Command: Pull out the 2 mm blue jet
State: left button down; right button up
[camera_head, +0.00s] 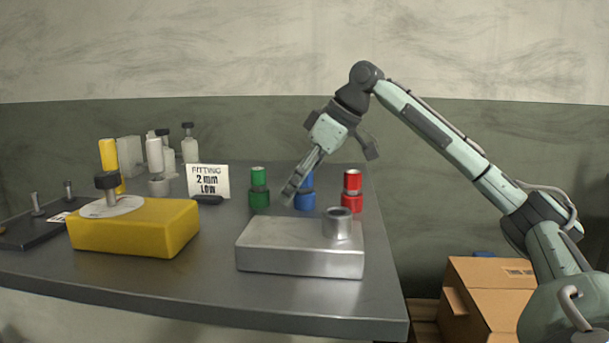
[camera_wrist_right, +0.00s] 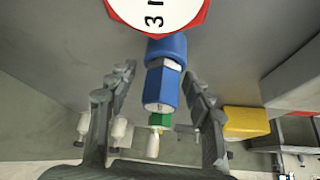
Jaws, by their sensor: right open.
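The blue jet (camera_head: 308,181) stands in a blue holder (camera_head: 304,202) on the grey table, between the green jet (camera_head: 258,176) and the red jet (camera_head: 352,181). My right gripper (camera_head: 292,190) reaches down at the blue jet and partly hides it in the head view. In the right wrist view, my open right gripper (camera_wrist_right: 160,74) has one finger on each side of the blue jet (camera_wrist_right: 162,88); gaps show on both sides. The red jet's white face with a 3 (camera_wrist_right: 155,10) is at the top edge there. My left gripper is not in view.
A silver block with a round socket (camera_head: 300,247) stands in front of the jets. A yellow block (camera_head: 135,228) with a black knob is to its left. A sign reading "FITTING 2 mm LOW" (camera_head: 208,181) and several bottles (camera_head: 155,155) stand behind. A cardboard box (camera_head: 487,295) is right of the table.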

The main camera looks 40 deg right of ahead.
jog(key=shift+w+f, duration=0.15)
jog(key=shift+f, duration=0.05)
grip_shut()
dwell(0.3)
jog(key=shift+r+p, duration=0.5)
jog(key=shift+p, duration=0.2)
dwell(0.4)
jog(key=shift+r+p, duration=2.25)
jog(key=shift+p, duration=0.2)
jog(key=shift+r, duration=0.1)
